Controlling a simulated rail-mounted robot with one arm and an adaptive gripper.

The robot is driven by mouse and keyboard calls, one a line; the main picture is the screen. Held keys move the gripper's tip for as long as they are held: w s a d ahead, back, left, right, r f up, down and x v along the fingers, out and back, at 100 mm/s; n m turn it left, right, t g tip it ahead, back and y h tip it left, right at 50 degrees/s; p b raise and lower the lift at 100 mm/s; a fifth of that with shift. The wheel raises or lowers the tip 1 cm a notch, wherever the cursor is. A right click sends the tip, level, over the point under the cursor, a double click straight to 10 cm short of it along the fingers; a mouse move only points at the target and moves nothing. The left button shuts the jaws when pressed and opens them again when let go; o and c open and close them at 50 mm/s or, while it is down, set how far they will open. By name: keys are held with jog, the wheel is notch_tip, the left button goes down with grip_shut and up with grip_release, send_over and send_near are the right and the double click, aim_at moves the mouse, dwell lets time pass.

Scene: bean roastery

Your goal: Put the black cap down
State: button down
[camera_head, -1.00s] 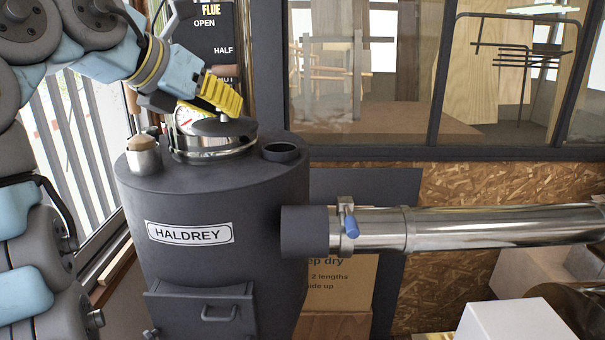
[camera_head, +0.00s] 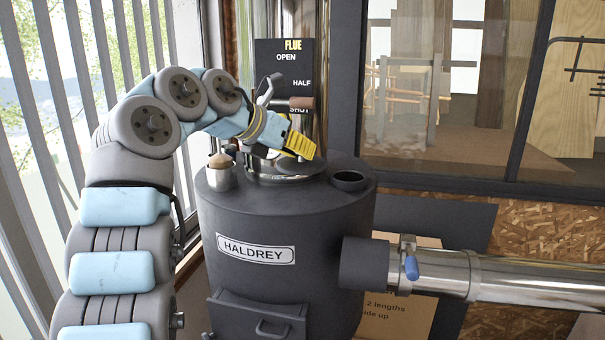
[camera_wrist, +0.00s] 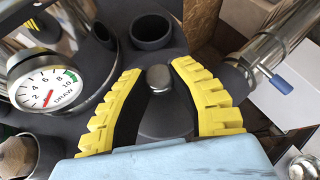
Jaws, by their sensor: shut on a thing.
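The black cap (camera_head: 303,168) is a dark disc with a rounded silver knob, over or beside the silver collar (camera_head: 284,177) on top of the HALDREY drum (camera_head: 262,215). My gripper (camera_head: 307,152) has yellow ridged fingers and points down to the right at the cap. In the wrist view, my gripper (camera_wrist: 159,72) has a finger on each side of the cap's knob, and the dark disc of the cap (camera_wrist: 166,122) shows below it. I cannot tell whether the cap's underside touches anything.
A wood-topped silver pot (camera_head: 221,178) stands left of the collar. A dark round port (camera_head: 348,180) opens to the right. The DRAW gauge (camera_wrist: 46,88) shows in the wrist view. A steel pipe (camera_head: 440,271) with a blue handle (camera_head: 411,267) runs right.

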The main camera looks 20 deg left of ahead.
jog(key=w+f, duration=0.1)
jog(key=f, duration=0.1)
jog(key=w+f+p, duration=0.1)
jog(key=w, duration=0.1)
jog(key=w+a+f+p, duration=0.1)
jog(key=f, duration=0.1)
jog(key=shift+w+a+f, duration=0.1)
jog(key=shift+w+f, duration=0.05)
jog(key=shift+f, duration=0.15)
jog(key=shift+f+p, duration=0.5)
jog(key=shift+f, duration=1)
jog(key=shift+f, duration=0.15)
jog(key=c, duration=1)
grip_release()
jog(key=b+v, duration=0.3)
jog(key=v, duration=0.9)
